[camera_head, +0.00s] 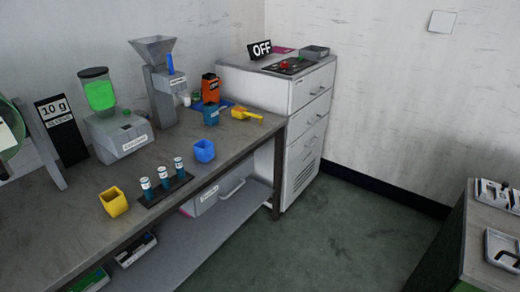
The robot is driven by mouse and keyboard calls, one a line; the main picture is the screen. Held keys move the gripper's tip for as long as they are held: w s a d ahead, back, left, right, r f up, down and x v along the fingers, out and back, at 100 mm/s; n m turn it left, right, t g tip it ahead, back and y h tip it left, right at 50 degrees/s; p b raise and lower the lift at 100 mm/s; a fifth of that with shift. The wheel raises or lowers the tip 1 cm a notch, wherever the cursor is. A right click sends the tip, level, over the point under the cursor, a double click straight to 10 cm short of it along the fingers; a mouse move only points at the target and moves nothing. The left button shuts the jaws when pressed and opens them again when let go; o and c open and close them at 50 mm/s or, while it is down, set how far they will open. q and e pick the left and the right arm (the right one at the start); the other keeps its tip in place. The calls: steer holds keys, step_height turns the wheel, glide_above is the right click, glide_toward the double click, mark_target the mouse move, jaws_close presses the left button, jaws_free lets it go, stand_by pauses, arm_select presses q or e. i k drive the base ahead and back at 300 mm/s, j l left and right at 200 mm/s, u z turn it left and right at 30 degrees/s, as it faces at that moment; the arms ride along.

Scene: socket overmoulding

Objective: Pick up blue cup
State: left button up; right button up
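The blue cup (204,150) stands upright on the grey workbench (65,215), near its front edge. It looks like a small square cup with its opening facing up. None of it is hidden. Neither of my grippers shows in the head view, and nothing is touching the cup.
A yellow cup (114,201) and a rack (165,190) of several vials stand to its left. A blender-like machine (115,128) and a hopper machine (163,88) line the wall. Floor in front is clear.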

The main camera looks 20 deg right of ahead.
mark_target(204, 151)
steer(key=z, duration=0.2)
steer(key=i+l+u, duration=0.15)
steer(key=u, duration=0.3)
steer(key=i+l+u, duration=0.15)
steer(key=u, duration=0.3)
steer(key=l, duration=0.1)
